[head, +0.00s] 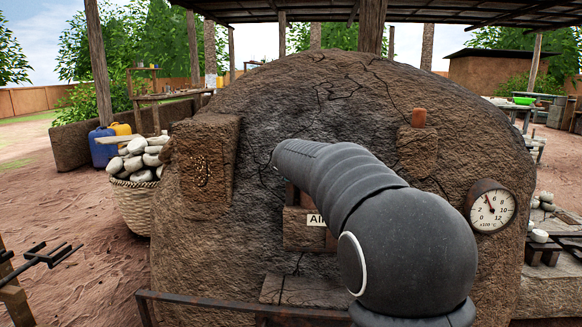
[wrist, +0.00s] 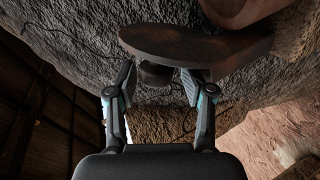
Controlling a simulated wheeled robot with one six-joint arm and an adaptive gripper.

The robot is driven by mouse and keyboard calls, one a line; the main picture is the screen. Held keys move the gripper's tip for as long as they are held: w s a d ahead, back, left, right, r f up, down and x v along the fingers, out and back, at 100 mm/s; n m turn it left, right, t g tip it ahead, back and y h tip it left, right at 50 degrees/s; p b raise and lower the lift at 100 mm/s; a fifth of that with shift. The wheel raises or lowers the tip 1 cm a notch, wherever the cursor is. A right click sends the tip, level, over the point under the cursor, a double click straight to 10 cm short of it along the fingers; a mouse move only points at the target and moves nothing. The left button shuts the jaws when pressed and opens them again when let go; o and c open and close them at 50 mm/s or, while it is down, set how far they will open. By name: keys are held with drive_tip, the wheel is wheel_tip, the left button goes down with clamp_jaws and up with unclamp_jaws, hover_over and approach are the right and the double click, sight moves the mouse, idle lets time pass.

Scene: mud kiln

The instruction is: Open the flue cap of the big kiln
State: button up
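In the wrist view, a dark brown, flat, rounded plate (wrist: 215,52), which looks like the flue cap, sits close in front of my gripper (wrist: 158,76). A short dark knob (wrist: 154,74) sticks out from the plate between my two fingers. The fingers are apart, with a gap on each side of the knob; their tips are near the plate, and I cannot tell if they touch it. In the head view, the big kiln (head: 300,95) is a cracked mud dome. My arm crosses its front; my gripper and the plate are not visible there.
A reddish clay piece (wrist: 240,10) lies just beyond the plate. On the kiln are a round dial (head: 491,207), a protruding block (head: 416,152) with a clay peg (head: 419,118), and a partly covered sign (head: 316,220). A metal rail (head: 220,304) crosses in front. A basket of stones (head: 138,200) stands left.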

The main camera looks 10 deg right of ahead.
drive_tip(key=shift+s, duration=0.1)
drive_tip(key=v, duration=0.8)
idle(0.5)
